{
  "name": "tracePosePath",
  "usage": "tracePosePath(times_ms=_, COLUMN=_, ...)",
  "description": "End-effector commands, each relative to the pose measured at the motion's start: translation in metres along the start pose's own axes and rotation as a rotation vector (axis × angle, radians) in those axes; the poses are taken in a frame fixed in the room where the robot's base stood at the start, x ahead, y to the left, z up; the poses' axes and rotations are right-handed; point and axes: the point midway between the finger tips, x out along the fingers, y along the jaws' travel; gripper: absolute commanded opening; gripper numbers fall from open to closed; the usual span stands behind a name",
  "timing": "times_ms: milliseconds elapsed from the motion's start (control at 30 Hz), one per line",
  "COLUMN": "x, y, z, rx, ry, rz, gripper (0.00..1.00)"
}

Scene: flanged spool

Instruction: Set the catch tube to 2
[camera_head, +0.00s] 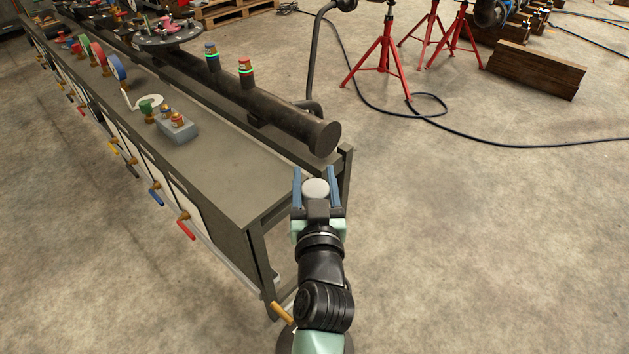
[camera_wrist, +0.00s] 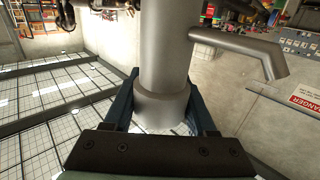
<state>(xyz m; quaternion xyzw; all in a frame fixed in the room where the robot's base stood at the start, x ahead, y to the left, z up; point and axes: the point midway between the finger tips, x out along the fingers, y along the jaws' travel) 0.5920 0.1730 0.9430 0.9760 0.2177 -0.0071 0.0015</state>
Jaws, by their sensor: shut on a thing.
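My gripper (camera_head: 316,182) has its blue fingers closed around a pale round-ended thing (camera_head: 316,188), just off the near end of the bench. In the wrist view a grey metal tube (camera_wrist: 165,50) with a wider collar (camera_wrist: 161,104) stands between the fingers of my gripper (camera_wrist: 163,105). The collar is gripped on both sides. A bent grey pipe (camera_wrist: 240,45) runs out to the right behind the tube and turns down. I cannot tell whether it joins the tube. No mark reading 2 is legible.
A dark flanged pipe (camera_head: 270,106) lies along the bench (camera_head: 215,168), its flanged end near my gripper. Several coloured handles line the bench's left side. Red stands (camera_head: 383,58) and a cable (camera_head: 440,113) are on the floor. The floor at right front is clear.

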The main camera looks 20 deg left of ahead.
Motion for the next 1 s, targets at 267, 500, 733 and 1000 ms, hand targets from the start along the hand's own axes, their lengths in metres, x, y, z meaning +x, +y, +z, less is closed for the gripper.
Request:
tracePosePath(times_ms=267, x=0.001, y=0.001, z=-0.04, rx=-0.001, ry=0.028, rz=0.004, gripper=0.0)
tracePosePath(times_ms=500, x=0.001, y=0.001, z=-0.039, rx=-0.001, ry=0.028, rz=0.004, gripper=0.0)
tracePosePath(times_ms=733, x=0.0, y=0.001, z=-0.036, rx=0.0, ry=0.021, rz=0.003, gripper=0.88)
tracePosePath(times_ms=1000, x=-0.001, y=0.0, z=-0.033, rx=0.0, ry=0.015, rz=0.003, gripper=0.88)
